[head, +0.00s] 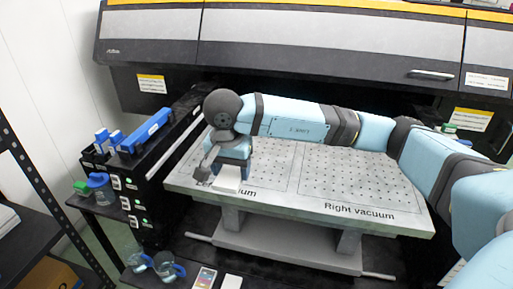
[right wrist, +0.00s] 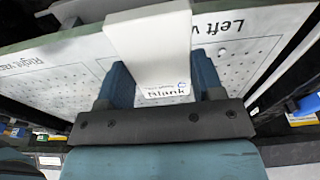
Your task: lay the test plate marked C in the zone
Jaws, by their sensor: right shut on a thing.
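My right gripper (head: 228,178) reaches in from the right over the left part of the perforated table (head: 375,160). It is shut on a white plate (head: 227,187), which covers part of the left lettering. In the right wrist view the plate (right wrist: 148,38) sits between the blue fingers and bears the word "Blank" and a small blue mark, too small to read surely. The table has outlined areas lettered "Right vacuum" and, in the wrist view, "Left v...". I cannot tell whether the plate touches the table. My left gripper is not in view.
A large dark printer body (head: 300,50) overhangs the back. A black rack (head: 150,165) with blue items (head: 145,130) stands at the left. A coloured card (head: 205,279) and a white piece (head: 232,282) lie in front. The right vacuum area is bare.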

